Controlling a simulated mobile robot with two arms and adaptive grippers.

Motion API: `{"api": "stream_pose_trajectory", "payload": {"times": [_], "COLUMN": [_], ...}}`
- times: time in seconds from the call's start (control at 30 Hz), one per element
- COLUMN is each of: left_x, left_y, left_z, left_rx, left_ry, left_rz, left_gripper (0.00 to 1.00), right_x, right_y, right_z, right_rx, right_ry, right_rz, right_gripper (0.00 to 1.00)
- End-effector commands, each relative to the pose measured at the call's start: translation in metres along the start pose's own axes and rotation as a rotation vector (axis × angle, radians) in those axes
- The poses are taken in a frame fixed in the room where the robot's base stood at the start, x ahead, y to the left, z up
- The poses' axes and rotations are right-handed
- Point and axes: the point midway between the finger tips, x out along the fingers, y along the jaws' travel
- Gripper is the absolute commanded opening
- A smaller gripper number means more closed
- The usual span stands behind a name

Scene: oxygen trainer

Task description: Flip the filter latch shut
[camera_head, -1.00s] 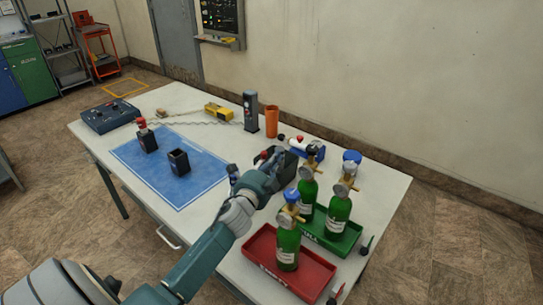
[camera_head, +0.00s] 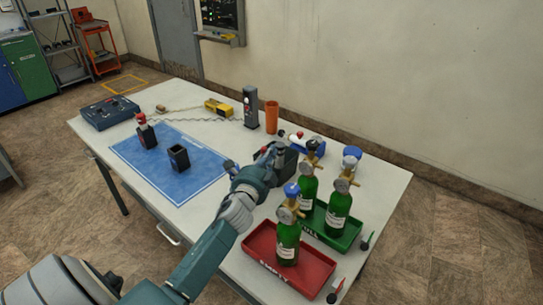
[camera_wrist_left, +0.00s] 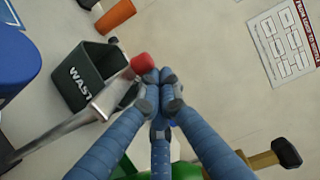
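A grey lever with a red tip (camera_wrist_left: 142,65) shows in the left wrist view and slants up from the lower left. I take it for the latch, but the filter part is not clearly seen. My left gripper (camera_wrist_left: 160,82) has its blue fingers drawn together, the tips right beside the red tip. I see nothing held between them; whether they touch the lever I cannot tell. In the head view, my left gripper (camera_head: 268,160) is over the table by the black waste bin (camera_head: 290,163), and the hand hides the lever. My right gripper is not in view.
Green bottles with gauges (camera_head: 308,190) stand close on the right, in a red tray (camera_head: 315,275) and a green tray (camera_head: 345,240). An orange cup (camera_head: 271,117) and a blue-based device (camera_head: 312,147) stand behind.

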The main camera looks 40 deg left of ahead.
Motion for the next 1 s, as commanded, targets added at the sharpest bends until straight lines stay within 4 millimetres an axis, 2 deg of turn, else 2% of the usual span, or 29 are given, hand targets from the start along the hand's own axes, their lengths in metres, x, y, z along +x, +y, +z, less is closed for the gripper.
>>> {"api": "stream_pose_trajectory", "payload": {"times": [0.27, 0.67, 0.77, 1.0], "left_x": [0.003, 0.009, 0.009, 0.01], "left_y": [0.002, 0.004, 0.002, 0.0], "left_z": [0.004, 0.019, 0.025, 0.033], "left_rx": [-0.005, -0.007, -0.004, 0.002], "left_ry": [-0.065, -0.3, -0.351, -0.345], "left_rz": [-0.002, -0.001, 0.0, 0.001], "left_gripper": [0.0, 0.0, 0.0, 0.0], "right_x": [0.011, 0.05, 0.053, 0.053], "right_y": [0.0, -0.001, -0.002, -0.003], "right_z": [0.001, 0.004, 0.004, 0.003], "right_rx": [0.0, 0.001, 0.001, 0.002], "right_ry": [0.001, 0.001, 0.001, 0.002], "right_rz": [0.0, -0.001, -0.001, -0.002], "right_gripper": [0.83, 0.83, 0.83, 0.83]}}
